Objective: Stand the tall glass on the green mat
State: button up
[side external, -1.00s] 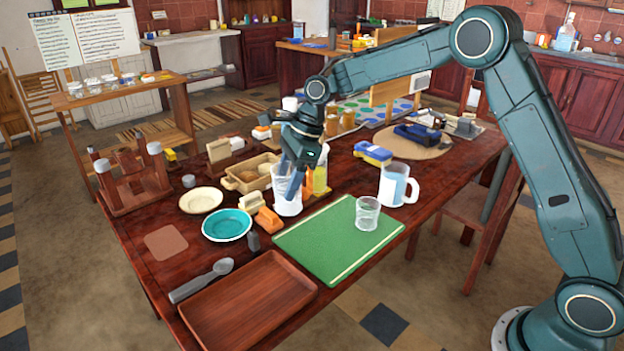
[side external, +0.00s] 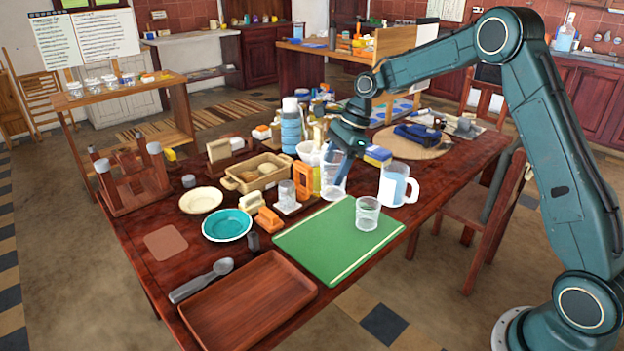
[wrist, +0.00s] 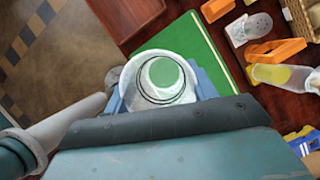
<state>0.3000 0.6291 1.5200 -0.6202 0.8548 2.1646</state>
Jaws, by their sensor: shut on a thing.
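The tall glass (side external: 332,178) is clear and upright. My gripper (side external: 343,168) is shut on it and holds it at the far edge of the green mat (side external: 318,248). In the wrist view the tall glass (wrist: 160,78) sits between my fingers, with green showing through its bottom. The green mat (wrist: 205,45) spreads out past it. I cannot tell how far the glass's base is above the table. A shorter clear glass (side external: 367,214) stands on the mat's right part.
A glass mug (side external: 395,186) stands just right of the tall glass. A wooden tray (side external: 248,303) lies in front of the mat. The mat's left and middle are clear.

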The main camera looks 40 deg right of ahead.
notch_tip(320, 180, down, 19)
jog(key=shift+r, duration=0.15)
dwell(0.8)
jog(key=o, duration=1)
jog(key=v, duration=1.2)
jog(key=shift+s, duration=0.1)
